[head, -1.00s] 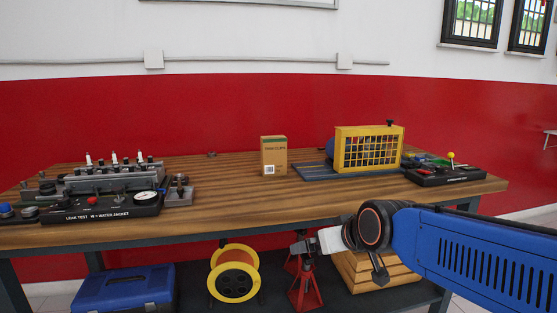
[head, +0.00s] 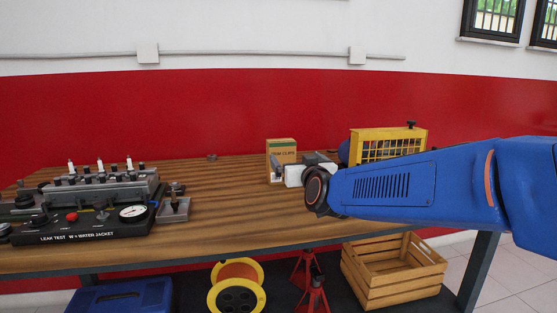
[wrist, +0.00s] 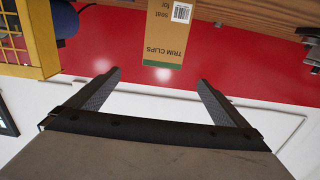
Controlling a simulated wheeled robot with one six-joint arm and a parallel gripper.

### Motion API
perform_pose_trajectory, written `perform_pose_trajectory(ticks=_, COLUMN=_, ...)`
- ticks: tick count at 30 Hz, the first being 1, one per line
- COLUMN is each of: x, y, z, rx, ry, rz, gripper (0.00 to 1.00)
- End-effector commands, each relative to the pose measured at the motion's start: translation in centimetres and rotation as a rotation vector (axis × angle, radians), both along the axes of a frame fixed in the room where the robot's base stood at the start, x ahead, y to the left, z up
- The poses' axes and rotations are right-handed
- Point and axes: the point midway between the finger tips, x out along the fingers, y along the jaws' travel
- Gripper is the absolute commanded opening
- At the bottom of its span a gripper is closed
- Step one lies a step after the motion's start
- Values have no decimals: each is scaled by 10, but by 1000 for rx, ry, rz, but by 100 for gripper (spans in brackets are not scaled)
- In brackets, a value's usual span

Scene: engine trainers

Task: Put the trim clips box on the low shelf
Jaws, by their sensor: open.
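The trim clips box (head: 282,147) is a brown carton with a green top edge. It stands upright on the wooden workbench, and my gripper partly hides it in the head view. In the wrist view the box (wrist: 167,40) appears upside down, ahead of the fingertips and between their lines. My gripper (wrist: 158,82) is open and empty; in the head view it (head: 277,168) is at bench-top level, in front of the box. The dark low shelf (head: 327,296) is under the bench.
On the shelf are a blue case (head: 120,297), an orange-yellow reel (head: 237,287), red stands (head: 312,292) and a wooden crate (head: 395,272). A leak test rig (head: 90,210) fills the bench's left; a yellow caged unit (head: 390,143) stands right of the box.

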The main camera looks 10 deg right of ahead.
Motion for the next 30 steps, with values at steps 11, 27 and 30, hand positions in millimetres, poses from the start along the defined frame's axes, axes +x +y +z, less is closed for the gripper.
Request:
perform_pose_trajectory(ticks=11, x=46, y=0, z=0, rx=-1, ry=-3, rz=-2, gripper=99)
perform_pose_trajectory(ticks=27, x=118, y=1, z=0, rx=0, ry=-3, rz=-2, gripper=99)
perform_pose_trajectory(ticks=30, x=122, y=1, z=0, rx=0, ry=-3, rz=-1, gripper=99)
